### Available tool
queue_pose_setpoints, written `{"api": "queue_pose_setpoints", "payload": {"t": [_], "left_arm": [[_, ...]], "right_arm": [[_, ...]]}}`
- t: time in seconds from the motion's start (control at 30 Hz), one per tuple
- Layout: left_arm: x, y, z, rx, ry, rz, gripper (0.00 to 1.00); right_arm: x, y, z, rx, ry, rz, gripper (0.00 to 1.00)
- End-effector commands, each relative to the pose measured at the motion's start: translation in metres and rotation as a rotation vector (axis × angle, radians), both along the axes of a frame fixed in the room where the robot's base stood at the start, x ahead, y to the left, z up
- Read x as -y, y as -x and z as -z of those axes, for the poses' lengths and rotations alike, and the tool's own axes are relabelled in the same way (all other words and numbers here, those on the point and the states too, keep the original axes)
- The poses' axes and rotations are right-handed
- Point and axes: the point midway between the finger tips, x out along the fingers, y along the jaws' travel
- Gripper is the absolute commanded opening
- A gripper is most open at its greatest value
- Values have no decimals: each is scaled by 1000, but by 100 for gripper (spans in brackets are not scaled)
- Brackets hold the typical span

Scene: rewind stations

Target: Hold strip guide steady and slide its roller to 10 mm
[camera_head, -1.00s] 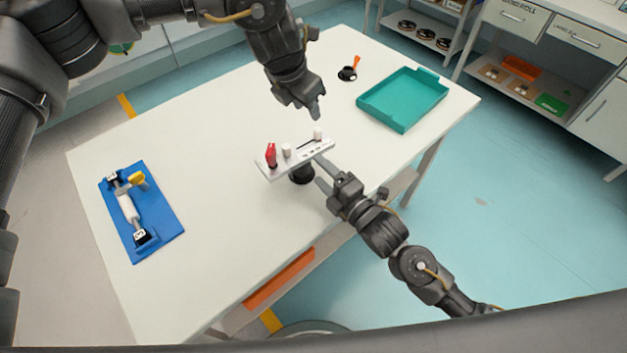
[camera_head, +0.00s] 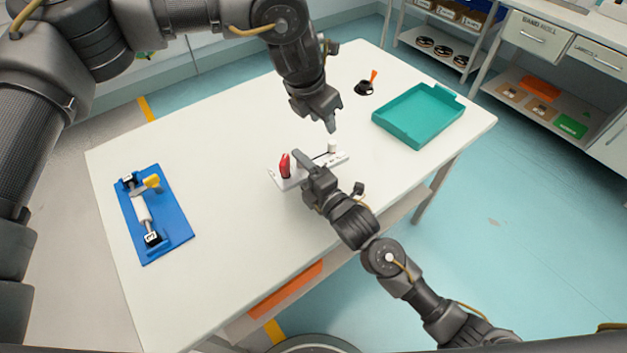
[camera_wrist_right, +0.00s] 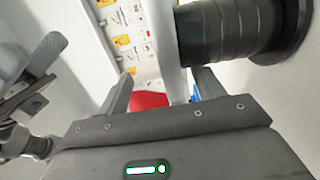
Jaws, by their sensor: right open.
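The strip guide (camera_head: 287,181) is a narrow white plate with a red lever (camera_head: 285,165) at its left end and a white roller (camera_head: 332,146) near its right end. My right gripper (camera_head: 302,160) is at the guide's near side and hides its middle. In the right wrist view its fingers (camera_wrist_right: 161,88) are apart, with a pale bar (camera_wrist_right: 172,62) and a red part (camera_wrist_right: 149,101) showing between them; contact is unclear. A black ribbed cylinder (camera_wrist_right: 225,30) is close by. My left gripper (camera_head: 331,127) points down just above the roller; its finger gap is not clear.
A blue fixture (camera_head: 170,235) with a white roller and yellow knob lies on the table's left. A teal tray (camera_head: 440,128) is at the right, with a small black item with an orange tip (camera_head: 365,87) behind. The white table (camera_head: 225,140) is otherwise mostly clear.

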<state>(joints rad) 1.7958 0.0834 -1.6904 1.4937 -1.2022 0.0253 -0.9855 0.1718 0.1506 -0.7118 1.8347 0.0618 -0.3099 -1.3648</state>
Motion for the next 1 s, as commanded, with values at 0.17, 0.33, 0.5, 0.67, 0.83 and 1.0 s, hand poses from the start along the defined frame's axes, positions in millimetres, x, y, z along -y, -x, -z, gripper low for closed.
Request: {"api": "queue_pose_setpoints", "payload": {"t": [0.17,0.33,0.5,0.67,0.83,1.0], "left_arm": [[0,0,0,0,0,0,36],[0,0,0,0,0,0,36],[0,0,0,0,0,0,36],[0,0,0,0,0,0,36],[0,0,0,0,0,0,36],[0,0,0,0,0,0,32]], "right_arm": [[-9,-12,0,0,0,1,67],[-11,-15,0,-1,-1,1,67],[-11,-15,0,-1,-1,1,67],[-11,-15,0,-1,0,1,48],[-10,-15,0,-1,0,1,25],[-10,-15,0,-1,0,1,8]]}}
